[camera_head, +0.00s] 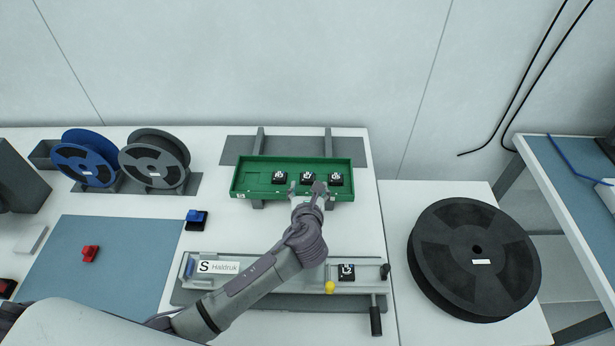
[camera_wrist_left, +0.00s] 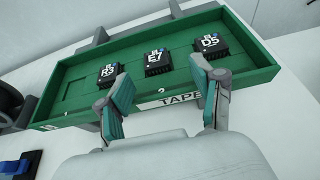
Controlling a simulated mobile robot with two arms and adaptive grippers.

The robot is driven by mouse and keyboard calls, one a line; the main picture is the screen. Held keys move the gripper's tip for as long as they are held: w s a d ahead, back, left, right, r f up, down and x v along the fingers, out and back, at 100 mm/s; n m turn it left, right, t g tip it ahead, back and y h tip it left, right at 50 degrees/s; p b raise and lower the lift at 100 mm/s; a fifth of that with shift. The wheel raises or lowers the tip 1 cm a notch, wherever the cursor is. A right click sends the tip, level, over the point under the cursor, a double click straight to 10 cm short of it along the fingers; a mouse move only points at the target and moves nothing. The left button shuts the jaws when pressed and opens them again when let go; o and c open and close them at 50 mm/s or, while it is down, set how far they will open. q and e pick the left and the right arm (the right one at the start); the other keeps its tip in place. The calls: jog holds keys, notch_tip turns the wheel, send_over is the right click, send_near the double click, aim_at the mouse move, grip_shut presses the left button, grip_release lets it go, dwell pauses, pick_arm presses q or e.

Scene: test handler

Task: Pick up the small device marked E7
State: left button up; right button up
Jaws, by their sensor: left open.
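The small black device marked E7 (camera_wrist_left: 157,62) sits in the middle of a row of three in a green tray (camera_wrist_left: 75,88). It also shows in the head view (camera_head: 308,178). A device marked D5 (camera_wrist_left: 210,46) is to its right. Another device (camera_wrist_left: 109,74), whose label I cannot read surely, is to its left. My left gripper (camera_wrist_left: 163,95) is open and empty at the tray's front edge, its fingers spread in front of E7. It also shows in the head view (camera_head: 307,189). My right gripper is in no view.
A fixture labelled Haldruk (camera_head: 225,268) with another black device (camera_head: 347,271) and a lever (camera_head: 375,320) lies under and beside my left arm. Blue (camera_head: 85,157) and grey (camera_head: 155,162) reels stand left of the tray. A large black reel (camera_head: 474,260) lies at right.

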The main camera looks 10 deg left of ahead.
aim_at(307, 179)
pick_arm(q)
jog(key=shift+w+a+f, duration=0.1)
jog(key=shift+w, duration=0.2)
jog(key=x, duration=0.2)
jog(key=p+x, duration=0.1)
jog(key=x, duration=0.1)
jog(key=shift+w+a, duration=0.1)
jog(key=shift+a, duration=0.2)
jog(key=shift+w+f, duration=0.15)
jog(key=shift+w, duration=0.2)
jog(key=shift+s, duration=0.1)
jog(key=shift+c, duration=0.2)
jog(key=shift+s, duration=0.15)
jog(key=c, duration=1)
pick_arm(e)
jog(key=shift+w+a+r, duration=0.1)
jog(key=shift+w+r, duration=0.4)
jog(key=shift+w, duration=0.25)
